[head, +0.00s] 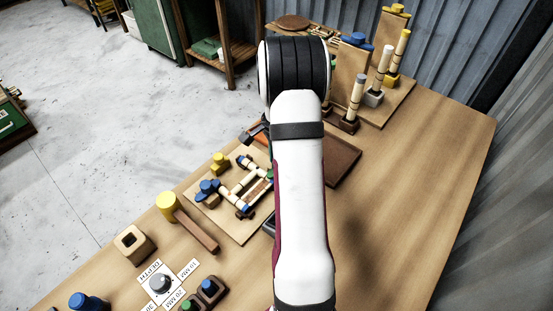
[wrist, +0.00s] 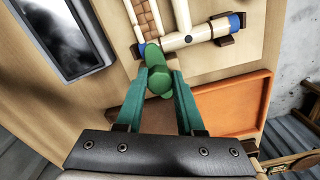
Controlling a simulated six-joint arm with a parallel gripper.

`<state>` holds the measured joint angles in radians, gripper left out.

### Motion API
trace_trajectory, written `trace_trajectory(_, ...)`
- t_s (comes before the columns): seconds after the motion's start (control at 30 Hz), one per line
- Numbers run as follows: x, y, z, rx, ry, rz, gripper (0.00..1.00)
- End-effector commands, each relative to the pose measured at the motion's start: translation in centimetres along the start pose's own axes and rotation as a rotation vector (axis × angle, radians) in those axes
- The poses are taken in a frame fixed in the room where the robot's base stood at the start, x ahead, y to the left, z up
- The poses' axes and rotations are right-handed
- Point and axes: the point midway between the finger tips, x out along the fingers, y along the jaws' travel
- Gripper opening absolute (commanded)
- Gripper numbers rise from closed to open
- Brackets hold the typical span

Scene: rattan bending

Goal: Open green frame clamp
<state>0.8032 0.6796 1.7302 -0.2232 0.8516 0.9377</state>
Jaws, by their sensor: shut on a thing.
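In the wrist view, the green clamp (wrist: 160,78) has a round or faceted knob end and a green body reaching up to the frame. My gripper (wrist: 161,86), with two teal fingers, is shut on the knob end. The pale rattan frame (wrist: 190,39) lies just beyond it, with a woven strip (wrist: 147,18) and a blue-ended joint (wrist: 233,22). In the head view, the frame (head: 248,178) lies on a light board (head: 235,228). My arm hides the gripper and most of the clamp there. The wrist view does not show how far the clamp is open.
An orange tray (wrist: 238,100) is close to the right finger. A dark-screened device (wrist: 65,38) lies at upper left. The table's right side is clear.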

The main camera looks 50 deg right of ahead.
Motion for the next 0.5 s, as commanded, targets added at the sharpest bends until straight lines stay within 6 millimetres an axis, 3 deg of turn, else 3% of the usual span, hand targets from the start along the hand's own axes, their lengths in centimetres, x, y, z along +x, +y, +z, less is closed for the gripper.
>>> trace_trajectory(0.27, -0.04, 0.02, 0.00, -0.027, 0.000, 0.000, 0.00)
trace_trajectory(0.5, -0.05, 0.07, 0.00, -0.160, 0.000, 0.000, 0.00)
